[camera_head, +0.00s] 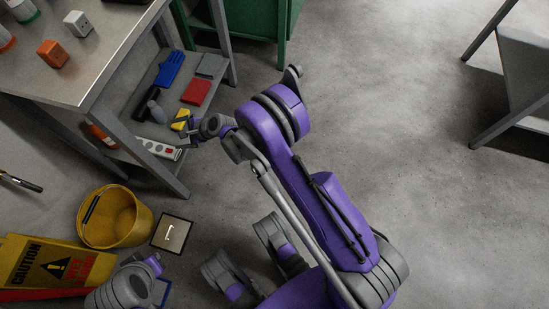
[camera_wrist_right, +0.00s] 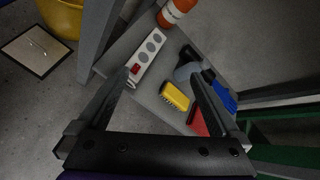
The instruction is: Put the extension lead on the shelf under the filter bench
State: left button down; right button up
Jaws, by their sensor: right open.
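The extension lead (camera_head: 158,149), a white strip with grey sockets and a red switch, lies along the near edge of the lower shelf (camera_head: 145,106) under the bench (camera_head: 107,51). It also shows in the right wrist view (camera_wrist_right: 149,57), its switch end close to the left finger. My right gripper (camera_head: 186,134) is over the shelf edge, near the lead and a yellow brush. In the right wrist view its fingers (camera_wrist_right: 161,78) are apart with nothing gripped between them. My left gripper's fingers cannot be made out.
The shelf also holds a yellow brush (camera_wrist_right: 175,96), red block (camera_head: 196,91), blue glove (camera_head: 170,69), dark bottle (camera_head: 157,111) and orange-white bottle (camera_wrist_right: 176,10).

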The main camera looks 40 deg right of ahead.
jog(key=s+d+r+n+g+h, duration=0.1)
jog(key=s+d+r+n+h, duration=0.15)
jog(key=s+r+n, duration=0.45)
jog(key=s+d+r+n+g+h, duration=0.15)
jog(key=s+d+r+n, duration=0.25)
jog(key=s+r, duration=0.5)
jog(key=s+d+n+h, duration=0.1)
jog(key=s+d+n, duration=0.1)
jog(key=s, duration=0.5)
jog(key=s+d+n+g+h, duration=0.1)
jog(key=s+d+n, duration=0.2)
jog(key=s, duration=0.4)
jog(key=s+d+r+n+g+h, duration=0.1)
jog(key=s+d+n, duration=0.1)
jog(key=s+n, duration=0.2)
jog(key=s, duration=0.3)
jog(key=shift+s+d+n, duration=0.15)
jog(key=shift+d+n, duration=0.15)
jog(key=shift+d, duration=0.05)
pick_arm(q)
notch_tip(320, 180, up, 28)
jog(key=t+p, duration=0.1)
jog(key=p, duration=2.4)
jog(key=shift+w, duration=0.15)
pick_arm(e)
notch_tip(320, 180, up, 28)
jog(key=t, duration=0.1)
jog(key=shift+w, duration=0.2)
